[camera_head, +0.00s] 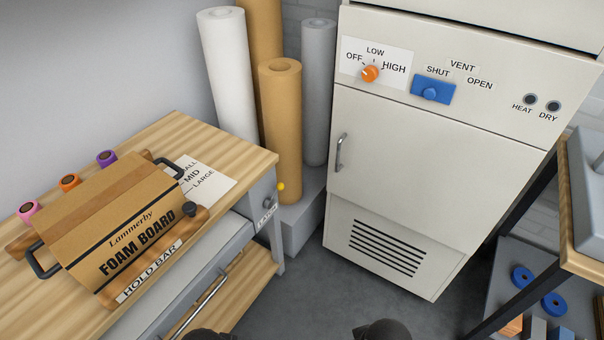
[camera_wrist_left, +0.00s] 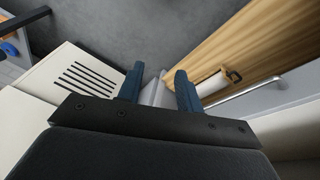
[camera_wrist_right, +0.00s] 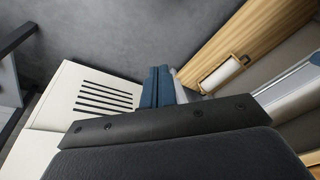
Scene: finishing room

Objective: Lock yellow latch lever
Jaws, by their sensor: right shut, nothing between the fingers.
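The yellow latch lever shows as a small yellow knob (camera_head: 281,187) at the right end of the wooden bench, just above the LATCH label (camera_head: 267,214) on the grey bench frame. Its exact angle is too small to tell. My left gripper (camera_wrist_left: 161,82) is open and empty in the left wrist view. My right gripper (camera_wrist_right: 160,75) is shut with nothing between its fingers in the right wrist view. Both grippers are apart from the latch. In the head view only dark parts of my arms show at the bottom edge.
A foam board box (camera_head: 125,215) lies on the bench (camera_head: 150,137) by the hold bar. A white cabinet (camera_head: 420,165) stands ahead, with paper rolls (camera_head: 280,130) between it and the bench. A dark-framed table (camera_head: 585,262) is at right. Grey floor (camera_head: 300,300) is clear.

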